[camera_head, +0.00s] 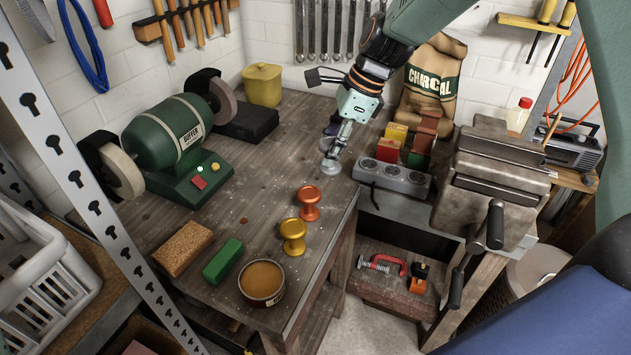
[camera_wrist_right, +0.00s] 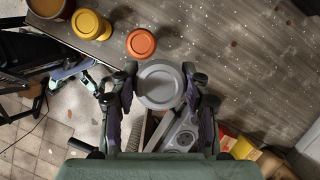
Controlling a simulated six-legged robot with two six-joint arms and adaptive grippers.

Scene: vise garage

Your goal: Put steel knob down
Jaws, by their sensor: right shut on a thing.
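The steel knob (camera_wrist_right: 160,85), a round grey disc seen end-on, sits between the fingers of my right gripper (camera_wrist_right: 160,98) in the right wrist view. In the head view the right gripper (camera_head: 337,150) points down over the far right part of the workbench, shut on the steel knob (camera_head: 330,168). I cannot tell whether the knob touches the bench top. An orange knob (camera_head: 309,203) and a yellow knob (camera_head: 293,236) stand on the bench nearer the front. The left gripper does not show in the head view; a dark, pale-blue mechanism (camera_wrist_right: 85,78) at left in the wrist view is unclear.
A grey socket strip (camera_head: 392,177) lies just right of the gripper, with coloured boxes (camera_head: 396,140) behind it. An open round tin (camera_head: 262,282), a green block (camera_head: 223,260) and a cork block (camera_head: 183,248) lie in front. A buffer (camera_head: 172,140) stands left; the bench middle is clear.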

